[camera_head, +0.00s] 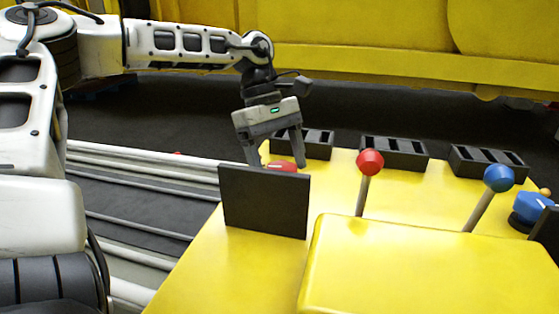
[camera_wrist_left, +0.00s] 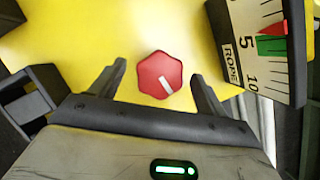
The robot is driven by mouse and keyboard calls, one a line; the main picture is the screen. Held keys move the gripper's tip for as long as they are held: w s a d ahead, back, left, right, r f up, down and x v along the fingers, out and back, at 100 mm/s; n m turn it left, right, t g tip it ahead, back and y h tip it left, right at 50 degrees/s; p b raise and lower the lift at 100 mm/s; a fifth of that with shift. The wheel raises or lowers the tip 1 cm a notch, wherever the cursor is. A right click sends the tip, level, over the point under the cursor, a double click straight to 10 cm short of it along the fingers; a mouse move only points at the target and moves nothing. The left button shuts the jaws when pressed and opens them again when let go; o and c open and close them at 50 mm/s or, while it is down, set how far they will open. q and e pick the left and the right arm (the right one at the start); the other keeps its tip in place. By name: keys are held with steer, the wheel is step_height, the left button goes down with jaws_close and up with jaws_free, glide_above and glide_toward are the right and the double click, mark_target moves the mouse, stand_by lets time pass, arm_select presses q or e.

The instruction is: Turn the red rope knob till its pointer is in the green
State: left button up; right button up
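The red rope knob (camera_wrist_left: 160,74), six-sided with a white line, sits on the yellow console. The line points to the lower right in the left wrist view. In the head view the knob (camera_head: 283,167) is partly hidden behind the black gauge panel (camera_head: 265,203). My left gripper (camera_head: 275,163) is open above it, with a finger on either side and gaps between them and the knob. The ROPE gauge (camera_wrist_left: 240,60) shows a green band (camera_wrist_left: 271,47) and a red pointer (camera_wrist_left: 273,29) beside the band's edge. My right gripper is not in view.
A red-topped lever (camera_head: 369,162) and a blue-topped lever (camera_head: 498,179) stand to the right. A blue knob (camera_head: 531,206) is at the far right. Black slotted blocks (camera_head: 394,153) line the console's back. A raised yellow block (camera_head: 430,265) is in front.

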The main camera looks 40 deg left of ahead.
arm_select(q)
steer(key=p+v, duration=0.1)
steer(key=v, duration=1.5)
steer(key=shift+p, duration=0.4)
steer(key=shift+f, duration=0.1)
